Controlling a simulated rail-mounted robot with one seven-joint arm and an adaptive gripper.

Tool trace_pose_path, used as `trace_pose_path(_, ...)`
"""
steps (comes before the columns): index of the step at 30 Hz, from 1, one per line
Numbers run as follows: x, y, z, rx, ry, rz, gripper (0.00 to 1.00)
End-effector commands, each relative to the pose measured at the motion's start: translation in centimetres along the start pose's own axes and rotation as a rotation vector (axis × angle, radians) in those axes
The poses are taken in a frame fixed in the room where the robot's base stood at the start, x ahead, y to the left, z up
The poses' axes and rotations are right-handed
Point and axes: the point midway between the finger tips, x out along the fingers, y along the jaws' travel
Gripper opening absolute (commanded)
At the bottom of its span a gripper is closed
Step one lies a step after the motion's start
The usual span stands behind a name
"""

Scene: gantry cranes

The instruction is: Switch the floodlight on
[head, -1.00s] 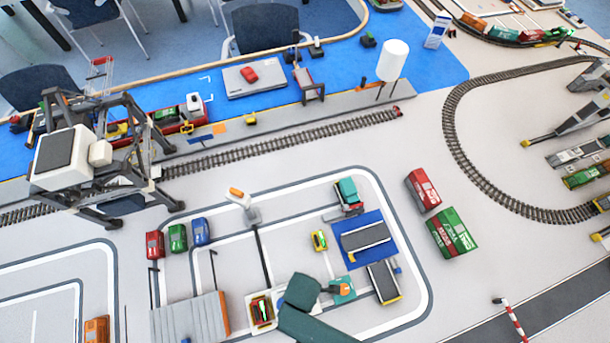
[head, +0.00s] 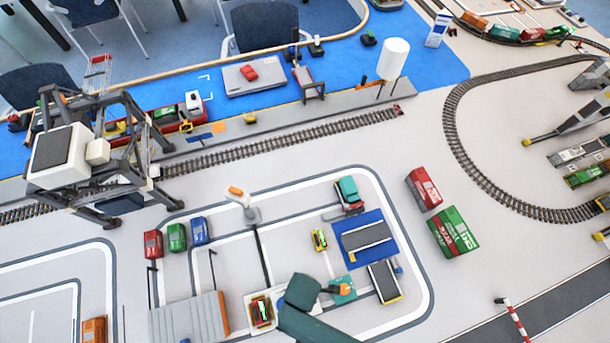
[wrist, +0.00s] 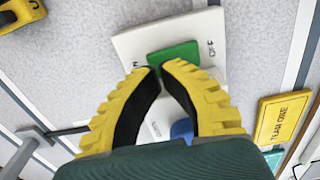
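In the wrist view a white switch plate (wrist: 135,42) carries a green rocker (wrist: 180,54). "OFF" reads at its right end, and a partly cut-off label ending in "N" is at its left. My gripper (wrist: 159,67) has yellow ribbed fingers with black inner pads, and its fingertips meet with nothing visible between them. The tips overlap the rocker's lower left edge, towards the "N" end; I cannot tell whether they touch it. In the head view a white post with an orange top (head: 238,192) may be the floodlight. My dark green arm hides part of the board.
A yellow "TEAM ONE" plate (wrist: 283,119) lies right of the switch, and a blue rounded part (wrist: 182,129) shows between my fingers. In the head view, a teal plate (head: 345,298) is beside my arm. Red and green containers (head: 453,232) stand to the right, and a gantry crane (head: 65,155) at left.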

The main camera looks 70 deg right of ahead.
Motion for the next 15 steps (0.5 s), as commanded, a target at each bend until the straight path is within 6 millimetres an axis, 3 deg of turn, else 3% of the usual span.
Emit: trace_pose_path(15, 0.83, 0.01, -0.01, 0.0, 0.0, 0.0, 0.0)
